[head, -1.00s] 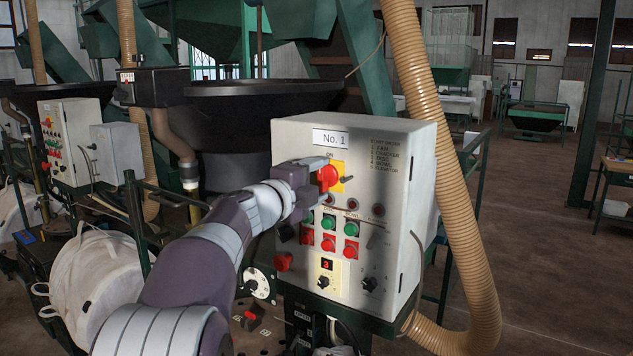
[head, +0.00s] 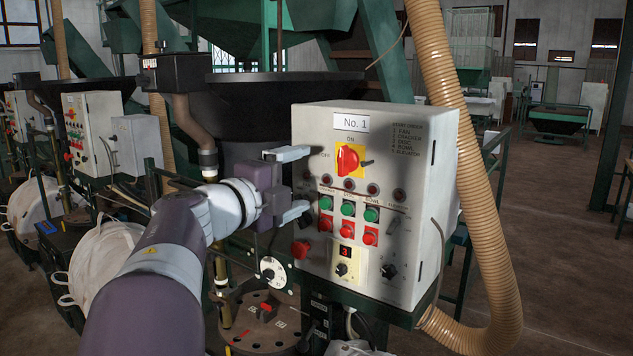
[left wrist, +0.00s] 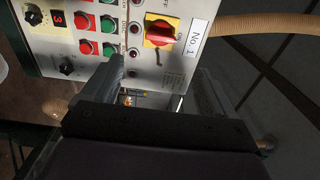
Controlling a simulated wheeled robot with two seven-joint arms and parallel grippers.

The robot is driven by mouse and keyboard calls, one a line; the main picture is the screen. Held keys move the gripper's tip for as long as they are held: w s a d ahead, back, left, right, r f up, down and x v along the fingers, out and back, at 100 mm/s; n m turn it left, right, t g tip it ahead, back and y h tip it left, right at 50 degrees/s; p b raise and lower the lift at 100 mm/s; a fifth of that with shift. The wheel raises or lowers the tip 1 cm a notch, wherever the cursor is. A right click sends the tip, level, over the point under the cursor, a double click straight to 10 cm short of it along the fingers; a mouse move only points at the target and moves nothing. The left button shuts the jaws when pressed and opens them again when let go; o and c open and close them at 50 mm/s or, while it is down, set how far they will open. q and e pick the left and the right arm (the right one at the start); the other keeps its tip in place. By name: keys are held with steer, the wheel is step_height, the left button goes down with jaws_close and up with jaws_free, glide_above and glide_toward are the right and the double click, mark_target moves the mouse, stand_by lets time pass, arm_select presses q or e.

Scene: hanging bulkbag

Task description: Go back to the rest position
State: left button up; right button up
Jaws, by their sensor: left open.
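My left gripper (head: 291,184) is open and empty in the head view. It is at the left side of the white control box (head: 425,150) labelled No. 1, with its fingers pointing toward the box. The red rotary switch (head: 348,159) on its yellow plate is right of the fingers and apart from them. In the left wrist view both fingers (left wrist: 162,90) are spread, with the box face and the red switch (left wrist: 160,33) beyond them. My right gripper is in neither view.
Green and red buttons (head: 348,209) and a red knob (head: 300,249) are on or beside the box. A ribbed tan hose (head: 478,190) runs down on its right. A dark hopper (head: 260,115) stands behind, and white bulk bags (head: 105,262) are at left. Floor at right is open.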

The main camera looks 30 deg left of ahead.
arm_select(q)
steer(key=shift+s, duration=0.4)
steer(key=shift+a, duration=0.1)
